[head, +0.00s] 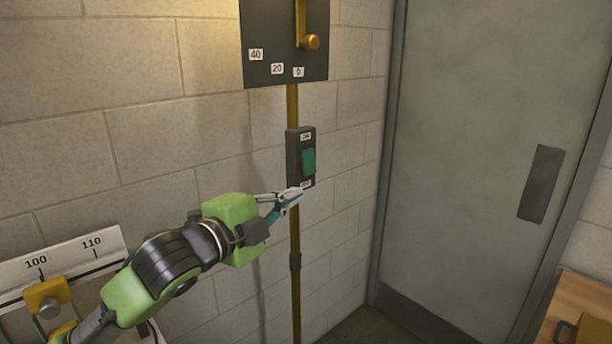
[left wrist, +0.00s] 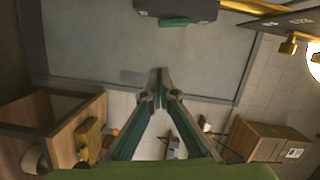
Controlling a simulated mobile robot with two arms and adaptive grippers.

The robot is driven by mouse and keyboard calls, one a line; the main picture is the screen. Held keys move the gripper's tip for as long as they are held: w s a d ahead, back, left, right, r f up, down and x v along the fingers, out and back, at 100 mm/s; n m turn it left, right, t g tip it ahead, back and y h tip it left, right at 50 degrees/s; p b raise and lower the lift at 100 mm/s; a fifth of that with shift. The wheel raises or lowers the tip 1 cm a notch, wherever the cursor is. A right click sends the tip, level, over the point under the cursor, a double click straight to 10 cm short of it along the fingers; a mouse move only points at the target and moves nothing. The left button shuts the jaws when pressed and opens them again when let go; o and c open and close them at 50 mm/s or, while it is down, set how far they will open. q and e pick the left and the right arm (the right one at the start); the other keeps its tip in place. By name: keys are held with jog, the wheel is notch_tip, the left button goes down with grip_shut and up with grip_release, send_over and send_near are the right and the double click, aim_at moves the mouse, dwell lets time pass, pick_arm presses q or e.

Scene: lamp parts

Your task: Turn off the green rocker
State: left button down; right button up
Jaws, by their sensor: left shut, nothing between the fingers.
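The green rocker (head: 308,162) sits on a dark switch box (head: 293,157) fixed to the block wall. Small white labels are above and below it; their print is too small to read surely. I cannot tell which way the rocker is tilted. My left gripper (head: 297,193) is shut and empty, its tips just below the rocker near the lower label. Whether they touch the box is unclear. In the left wrist view the gripper (left wrist: 159,82) points up the picture, with the rocker (left wrist: 176,22) and box (left wrist: 185,9) beyond its tips at the top. My right gripper is not in view.
A dark panel (head: 262,30) with a brass lever (head: 309,42) and number labels is above the box. A brass conduit (head: 295,230) runs below. A grey door (head: 470,150) is at right. A scale plate (head: 75,252) is at lower left.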

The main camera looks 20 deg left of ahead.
aim_at(308, 162)
pick_arm(q)
jog(key=w+p, duration=0.1)
jog(key=w, duration=0.2)
jog(key=w+f+p, duration=0.1)
jog(key=w+p, duration=0.1)
jog(key=w, duration=0.2)
jog(key=w+p, duration=0.2)
jog(key=w, duration=0.2)
jog(key=shift+d+f, duration=0.1)
jog(key=shift+f, duration=0.05)
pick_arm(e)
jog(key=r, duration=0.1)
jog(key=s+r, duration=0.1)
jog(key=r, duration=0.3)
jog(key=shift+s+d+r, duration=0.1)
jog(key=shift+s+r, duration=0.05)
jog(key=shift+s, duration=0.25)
pick_arm(q)
jog(key=shift+w+d, duration=0.1)
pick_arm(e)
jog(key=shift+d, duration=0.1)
